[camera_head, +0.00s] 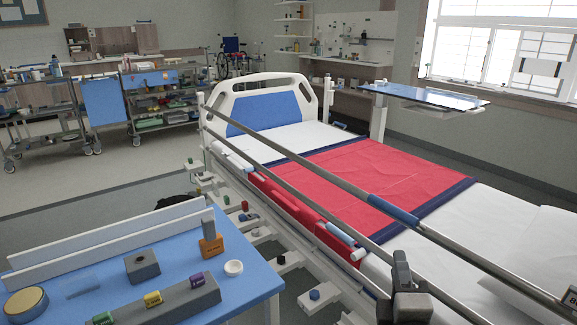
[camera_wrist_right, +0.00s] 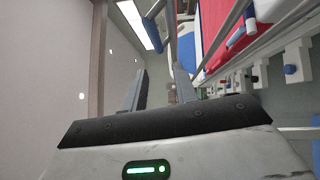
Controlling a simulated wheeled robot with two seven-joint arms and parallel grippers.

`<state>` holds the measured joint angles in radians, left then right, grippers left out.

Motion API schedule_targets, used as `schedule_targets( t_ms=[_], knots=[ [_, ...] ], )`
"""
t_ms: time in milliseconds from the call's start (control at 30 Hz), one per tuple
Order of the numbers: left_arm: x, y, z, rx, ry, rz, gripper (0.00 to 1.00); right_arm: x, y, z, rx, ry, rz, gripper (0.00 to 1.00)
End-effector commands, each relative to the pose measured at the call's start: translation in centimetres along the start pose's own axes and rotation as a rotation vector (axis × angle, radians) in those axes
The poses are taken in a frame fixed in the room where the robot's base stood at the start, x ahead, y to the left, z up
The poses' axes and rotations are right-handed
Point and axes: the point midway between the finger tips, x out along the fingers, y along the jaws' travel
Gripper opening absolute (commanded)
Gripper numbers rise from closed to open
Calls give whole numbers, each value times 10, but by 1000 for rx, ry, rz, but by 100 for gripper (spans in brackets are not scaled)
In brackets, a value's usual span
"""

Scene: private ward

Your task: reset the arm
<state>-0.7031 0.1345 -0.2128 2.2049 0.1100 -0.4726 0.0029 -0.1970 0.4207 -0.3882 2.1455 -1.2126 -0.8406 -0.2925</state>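My right gripper (camera_head: 401,268) shows at the lower right of the head view, in front of the bed's near side rail. In the right wrist view its two fingers (camera_wrist_right: 160,78) stand apart with nothing visible between them, so it is open and empty. I cannot tell from the head view whether it touches the rail. My left arm and left gripper are not in view.
A hospital bed (camera_head: 500,205) with a red sheet (camera_head: 375,175) and long side rails (camera_head: 330,180) fills the right. A blue table (camera_head: 236,291) at lower left holds a grey rack (camera_head: 178,303), an orange-based block (camera_head: 211,246) and a white cup (camera_head: 233,267).

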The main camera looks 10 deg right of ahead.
Motion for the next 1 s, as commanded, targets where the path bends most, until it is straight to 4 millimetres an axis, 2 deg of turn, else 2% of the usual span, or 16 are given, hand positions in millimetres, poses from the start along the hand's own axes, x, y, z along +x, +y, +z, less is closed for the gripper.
schedule_targets(
  t_ms=[67, 167, 200, 300, 367, 400, 500, 600, 733, 1000],
  knots=[
    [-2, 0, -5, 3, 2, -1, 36, -10, -22, -6, 99, 31, -108, 29],
    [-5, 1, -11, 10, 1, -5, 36, -37, -63, -21, 330, 81, -324, 29],
    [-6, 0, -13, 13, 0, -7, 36, -53, -79, -29, 450, 95, -422, 29],
    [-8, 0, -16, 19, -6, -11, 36, -96, -110, -48, 767, 96, -646, 29],
    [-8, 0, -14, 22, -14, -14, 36, -119, -120, -58, 952, 75, -756, 29],
    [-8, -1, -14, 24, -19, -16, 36, -133, -124, -63, 1068, 56, -816, 29],
    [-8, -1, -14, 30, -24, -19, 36, -160, -128, -72, 1305, 1, -921, 29],
    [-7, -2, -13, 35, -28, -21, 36, -174, -129, -76, 1454, -44, -974, 29],
    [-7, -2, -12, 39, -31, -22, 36, -179, -129, -78, 1527, -65, -995, 29],
    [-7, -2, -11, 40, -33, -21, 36, -179, -129, -78, 1525, -64, -995, 29]
  ],
)
